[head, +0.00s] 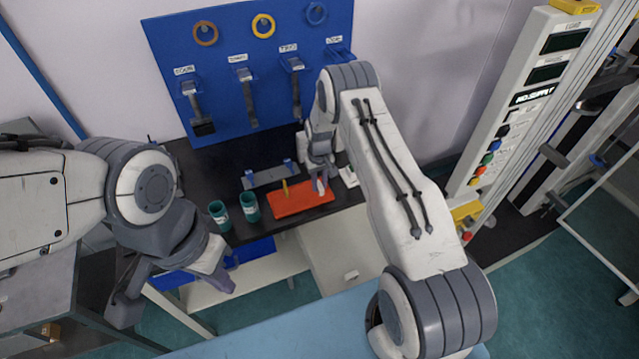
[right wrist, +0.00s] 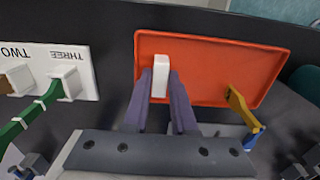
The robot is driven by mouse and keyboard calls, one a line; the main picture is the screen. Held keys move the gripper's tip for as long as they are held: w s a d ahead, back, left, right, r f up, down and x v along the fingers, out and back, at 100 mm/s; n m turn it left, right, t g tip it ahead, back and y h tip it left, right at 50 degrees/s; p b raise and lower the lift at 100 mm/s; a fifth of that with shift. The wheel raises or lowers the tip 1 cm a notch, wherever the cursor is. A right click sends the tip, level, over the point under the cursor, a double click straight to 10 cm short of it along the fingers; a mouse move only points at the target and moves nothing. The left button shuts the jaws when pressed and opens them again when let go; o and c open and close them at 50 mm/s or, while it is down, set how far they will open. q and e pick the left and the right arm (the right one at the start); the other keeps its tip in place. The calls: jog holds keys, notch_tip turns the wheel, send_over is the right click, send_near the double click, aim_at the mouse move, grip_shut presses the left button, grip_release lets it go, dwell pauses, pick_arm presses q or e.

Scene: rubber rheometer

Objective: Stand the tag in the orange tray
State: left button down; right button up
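The orange tray (head: 312,202) lies on the black bench top and fills the upper middle of the right wrist view (right wrist: 205,55). A white tag (right wrist: 161,72) stands upright at the tray's near edge, between the fingertips of my right gripper (right wrist: 161,90). The fingers appear shut on it; whether its foot touches the tray floor is hard to tell. In the head view my right gripper (head: 320,183) is over the tray's right part. My left gripper (head: 215,270) hangs low in front of the bench, away from the tray.
Two teal cups (head: 249,206) stand left of the tray. A grey rack (head: 270,176) with blue ends is behind it. A blue tool board (head: 250,70) stands behind the bench.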

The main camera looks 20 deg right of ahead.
aim_at(319, 185)
jog(key=shift+o, duration=1.2)
jog(key=shift+r, duration=0.15)
notch_tip(319, 185, up, 12)
jog(key=b, duration=0.3)
jog(key=s+a+r+n, duration=0.3)
jog(key=s+a+r, duration=0.95)
jog(key=a, duration=0.35)
jog(key=s+a+r+n, duration=0.1)
jog(key=s+r+n, duration=0.1)
jog(key=s, duration=1)
jog(key=s+a+r+n+y, duration=0.1)
jog(key=s+a+r, duration=0.1)
jog(key=s, duration=1)
jog(key=shift+s+r+n, duration=0.2)
jog(key=shift+r+n, duration=0.05)
jog(key=shift+n, duration=0.15)
jog(key=shift+f+b, duration=0.1)
jog(key=shift+b, duration=0.2)
